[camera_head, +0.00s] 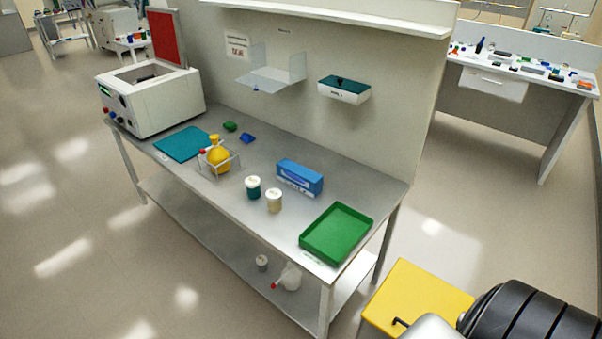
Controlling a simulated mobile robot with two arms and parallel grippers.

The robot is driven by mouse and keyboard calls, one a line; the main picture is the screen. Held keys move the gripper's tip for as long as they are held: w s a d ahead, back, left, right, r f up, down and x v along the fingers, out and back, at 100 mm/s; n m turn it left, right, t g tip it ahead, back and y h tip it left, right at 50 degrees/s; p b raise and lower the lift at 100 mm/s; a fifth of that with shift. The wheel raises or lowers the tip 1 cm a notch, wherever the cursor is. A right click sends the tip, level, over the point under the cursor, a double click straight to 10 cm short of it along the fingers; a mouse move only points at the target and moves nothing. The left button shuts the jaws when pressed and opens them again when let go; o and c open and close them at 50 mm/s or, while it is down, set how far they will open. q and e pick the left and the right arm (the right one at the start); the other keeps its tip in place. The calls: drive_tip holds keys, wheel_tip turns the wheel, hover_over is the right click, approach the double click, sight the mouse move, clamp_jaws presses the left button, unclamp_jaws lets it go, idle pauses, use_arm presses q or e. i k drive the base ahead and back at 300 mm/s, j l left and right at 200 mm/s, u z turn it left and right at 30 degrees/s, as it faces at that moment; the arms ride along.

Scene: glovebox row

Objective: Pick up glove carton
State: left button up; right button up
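A blue carton (300,178) with a white band of print along its lower front lies on the steel bench (170,172), right of the middle. It is the only carton-like box on the bench top, and its print is too small to read. Nothing touches it from above. Neither of my grippers shows in the head view. Part of my arm enters at the bottom right, well away from the carton.
A green tray (337,234) is right of the carton; two lidded jars (253,187) (274,200) stand in front. A yellow flask (218,157) sits in a wire rack. A teal mat (182,144) and white machine (150,98) are left. A yellow-topped unit (417,288) stands near my arm.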

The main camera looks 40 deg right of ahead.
sight(304, 179)
drive_tip(key=i+l+z, duration=0.55)
drive_tip(key=i, duration=0.25)
